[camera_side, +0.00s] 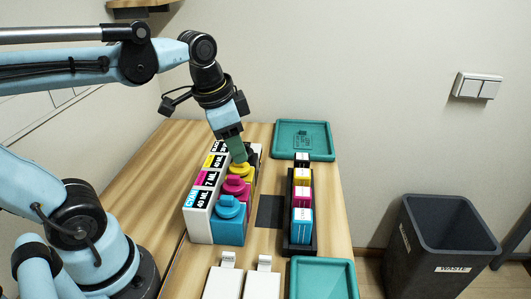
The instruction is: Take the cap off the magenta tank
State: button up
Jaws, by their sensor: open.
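The magenta tank (239,199) stands in a row in the white printer unit, between the cyan tank (229,232) in front and the yellow tank (247,183) behind. Its magenta cap (235,186) sits on top of it. The cyan cap (229,206) and the yellow cap (242,170) are also on their tanks. My gripper (240,159) is open and points down, just above and behind the yellow cap in the picture. It is behind the magenta cap, and I see nothing held in it. The black tank is mostly hidden behind my gripper.
A black rack (289,250) with several small coloured boxes stands to the right. A teal tray (303,139) lies at the back and another (324,278) at the front. Two white items (243,283) lie at the front edge. A waste bin (436,245) stands right of the table.

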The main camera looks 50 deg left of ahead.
aim_at(233, 176)
notch_tip(233, 176, up, 4)
jog(key=a+m+g, duration=0.1)
jog(key=m+g, duration=0.2)
jog(key=m, duration=0.1)
jog(key=shift+a+f, duration=0.15)
jog(key=shift+f, duration=2.85)
jog(key=shift+a+f, duration=0.1)
jog(key=shift+f, duration=2.9)
grip_shut()
